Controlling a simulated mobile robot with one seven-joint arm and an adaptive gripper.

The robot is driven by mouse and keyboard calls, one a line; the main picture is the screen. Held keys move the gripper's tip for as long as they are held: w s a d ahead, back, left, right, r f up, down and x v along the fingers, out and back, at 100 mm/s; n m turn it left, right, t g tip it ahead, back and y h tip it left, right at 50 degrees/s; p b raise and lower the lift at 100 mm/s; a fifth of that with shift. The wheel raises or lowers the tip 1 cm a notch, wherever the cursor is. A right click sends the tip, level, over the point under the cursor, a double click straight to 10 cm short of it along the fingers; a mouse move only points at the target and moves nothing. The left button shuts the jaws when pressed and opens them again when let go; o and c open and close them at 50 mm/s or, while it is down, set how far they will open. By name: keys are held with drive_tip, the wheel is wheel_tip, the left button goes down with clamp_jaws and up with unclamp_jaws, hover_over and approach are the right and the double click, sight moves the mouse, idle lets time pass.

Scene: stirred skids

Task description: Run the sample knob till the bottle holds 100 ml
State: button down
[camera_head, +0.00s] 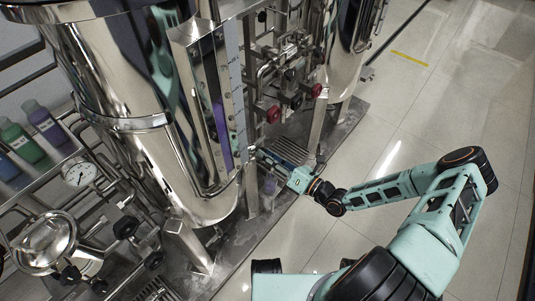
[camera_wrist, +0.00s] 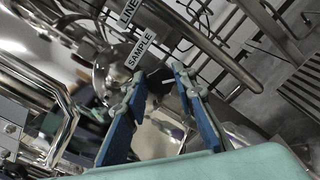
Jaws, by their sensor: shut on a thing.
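The sample knob (camera_wrist: 158,84) is a dark knob beside a white tag reading SAMPLE (camera_wrist: 141,50) in the wrist view. My gripper (camera_wrist: 155,82) is closed around it, with one blue-padded finger on each side. In the head view my gripper (camera_head: 257,153) reaches in at the foot of the large steel tank, and the knob is hidden there. A small clear bottle with a purplish tint (camera_head: 269,186) stands just below my gripper. A clear shape behind the fingers in the wrist view may be the bottle. Its fill mark is too small to read.
The steel tank (camera_head: 160,155) has a sight glass with purple liquid (camera_head: 219,130) and a scale strip. Red valve handles (camera_head: 273,113) and pipes crowd above my gripper. Coloured bottles (camera_head: 45,122) stand on a shelf at left. Open floor (camera_head: 440,110) lies to the right.

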drive_tip(key=shift+m, duration=0.6)
drive_tip(key=c, duration=1.6)
unclamp_jaws()
drive_tip(key=v, duration=1.2)
